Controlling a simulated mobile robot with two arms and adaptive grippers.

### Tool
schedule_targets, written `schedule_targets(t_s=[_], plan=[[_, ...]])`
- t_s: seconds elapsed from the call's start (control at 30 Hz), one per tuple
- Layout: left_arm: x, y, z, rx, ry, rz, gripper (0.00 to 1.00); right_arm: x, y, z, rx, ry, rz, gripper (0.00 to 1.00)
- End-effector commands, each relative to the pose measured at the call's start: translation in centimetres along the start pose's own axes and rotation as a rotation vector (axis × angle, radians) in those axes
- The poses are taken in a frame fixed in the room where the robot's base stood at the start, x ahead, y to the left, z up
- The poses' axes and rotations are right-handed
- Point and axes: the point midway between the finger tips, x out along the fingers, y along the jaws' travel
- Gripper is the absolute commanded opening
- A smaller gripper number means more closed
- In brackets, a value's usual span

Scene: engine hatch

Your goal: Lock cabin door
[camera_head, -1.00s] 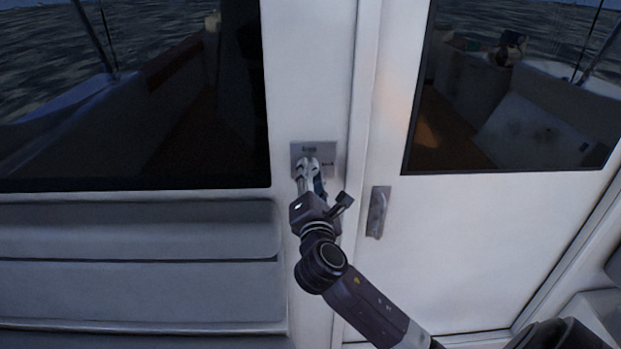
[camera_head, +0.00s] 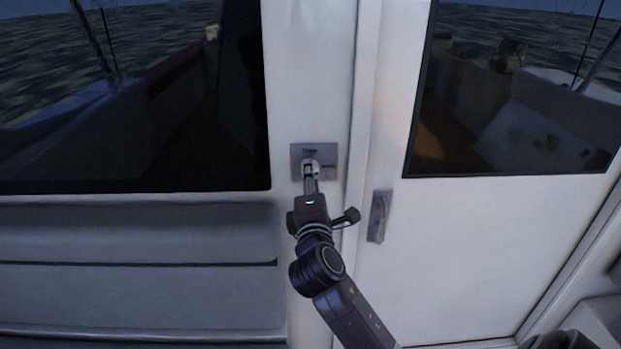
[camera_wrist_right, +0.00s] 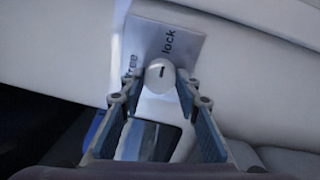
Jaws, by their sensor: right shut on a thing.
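The white cabin door (camera_head: 480,240) is closed against its frame, with a dark window and a grey handle (camera_head: 379,216). Left of the door, a grey lock plate (camera_head: 328,151) is set on the white wall; it also shows in the wrist view (camera_wrist_right: 187,28) with the words "free" and "lock". A round pale knob (camera_wrist_right: 159,77) with a short dark mark sits on the plate. My right gripper (camera_head: 311,166) is shut on the knob, with one fingertip on either side of it in the wrist view (camera_wrist_right: 158,82). The mark lies between the two words. My left gripper is not in view.
A large dark window (camera_head: 130,100) fills the wall at the left, above a grey padded bench back (camera_head: 140,240). A raised door-frame strip (camera_head: 362,120) runs between the plate and the door. The space before the door's lower part is free.

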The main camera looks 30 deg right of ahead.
Motion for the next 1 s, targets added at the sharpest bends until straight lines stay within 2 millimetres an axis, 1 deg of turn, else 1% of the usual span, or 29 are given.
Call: schedule_targets(t_s=[0.33,0.37,0.5,0.53,0.83,0.93,1.0], plan=[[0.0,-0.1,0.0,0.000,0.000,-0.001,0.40,0.0,-0.1,0.0,0.009,0.000,-0.002,0.06],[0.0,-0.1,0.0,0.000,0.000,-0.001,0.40,0.0,-0.1,0.0,0.009,0.000,-0.002,0.31],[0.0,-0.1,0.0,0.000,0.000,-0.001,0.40,0.0,0.0,0.0,0.008,0.000,-0.002,0.47],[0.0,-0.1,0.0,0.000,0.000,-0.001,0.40,0.0,0.0,0.0,0.007,0.000,-0.002,0.48],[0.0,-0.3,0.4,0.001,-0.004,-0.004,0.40,-0.2,0.0,0.0,0.005,0.001,-0.001,0.48],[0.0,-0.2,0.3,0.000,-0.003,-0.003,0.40,-1.2,-0.1,-0.1,0.006,0.003,-0.001,0.48],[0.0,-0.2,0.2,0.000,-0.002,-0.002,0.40,-2.3,-0.1,-0.1,0.006,0.003,-0.002,0.48]])
